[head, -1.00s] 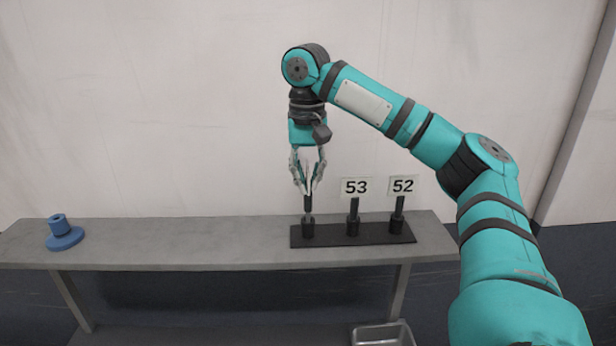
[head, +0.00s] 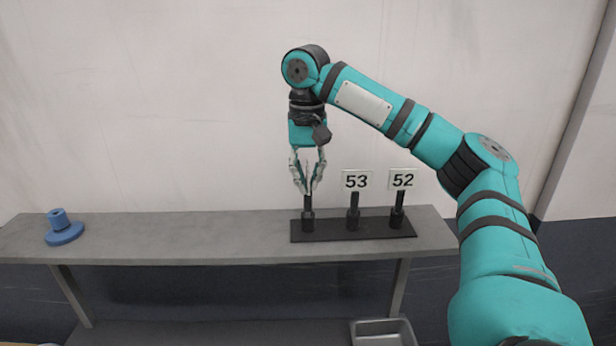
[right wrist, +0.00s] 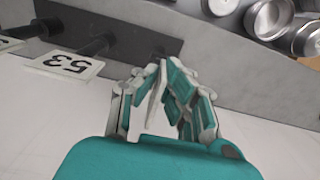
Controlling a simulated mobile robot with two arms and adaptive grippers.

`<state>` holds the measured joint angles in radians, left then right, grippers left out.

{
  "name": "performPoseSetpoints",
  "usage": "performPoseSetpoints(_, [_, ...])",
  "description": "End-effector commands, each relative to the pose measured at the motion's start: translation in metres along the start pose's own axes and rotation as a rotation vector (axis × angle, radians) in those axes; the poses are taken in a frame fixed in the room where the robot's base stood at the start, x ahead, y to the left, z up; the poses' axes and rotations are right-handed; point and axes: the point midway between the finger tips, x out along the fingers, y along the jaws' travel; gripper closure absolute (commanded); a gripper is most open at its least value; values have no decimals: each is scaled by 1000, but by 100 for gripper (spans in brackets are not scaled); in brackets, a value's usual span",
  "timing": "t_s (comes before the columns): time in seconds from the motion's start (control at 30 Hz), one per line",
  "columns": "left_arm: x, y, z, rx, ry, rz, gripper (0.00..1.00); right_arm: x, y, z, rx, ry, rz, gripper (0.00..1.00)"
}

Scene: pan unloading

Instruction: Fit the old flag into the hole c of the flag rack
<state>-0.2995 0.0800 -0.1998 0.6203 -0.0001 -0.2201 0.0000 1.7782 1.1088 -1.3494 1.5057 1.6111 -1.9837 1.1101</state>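The flag rack (head: 330,236) is a long black base on the shelf with three dark sockets. My right gripper (head: 307,190) points down over its leftmost socket and looks shut on a flag, called the old flag here. The flag's dark stem (head: 307,203) stands upright in line with that socket and meets its top; how deep it sits is hidden. Its pale plate (right wrist: 151,106) shows edge-on between the fingers (right wrist: 161,66) in the right wrist view, its face hidden. Flags 53 (head: 357,180) and 52 (head: 403,179) stand in the other sockets. No hole letters show. My left gripper is not in view.
The grey shelf (head: 180,240) is clear between the rack and a blue stepped stand (head: 63,230) at the left. A metal pan (head: 382,333) sits lower down, below the rack. Several metal pots (right wrist: 268,18) show in the right wrist view.

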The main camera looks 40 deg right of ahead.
Motion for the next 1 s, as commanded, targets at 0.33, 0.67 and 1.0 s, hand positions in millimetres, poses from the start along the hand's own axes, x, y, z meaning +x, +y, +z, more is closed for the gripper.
performPoseSetpoints(0.33, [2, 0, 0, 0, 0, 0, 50, 5, 0, 0, 0, 1, -1, 100])
performPoseSetpoints(0.67, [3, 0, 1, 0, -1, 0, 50, 10, 0, 0, 0, 1, -1, 100])
performPoseSetpoints(1.0, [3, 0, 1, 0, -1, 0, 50, 11, 0, 0, 0, 1, -1, 80])
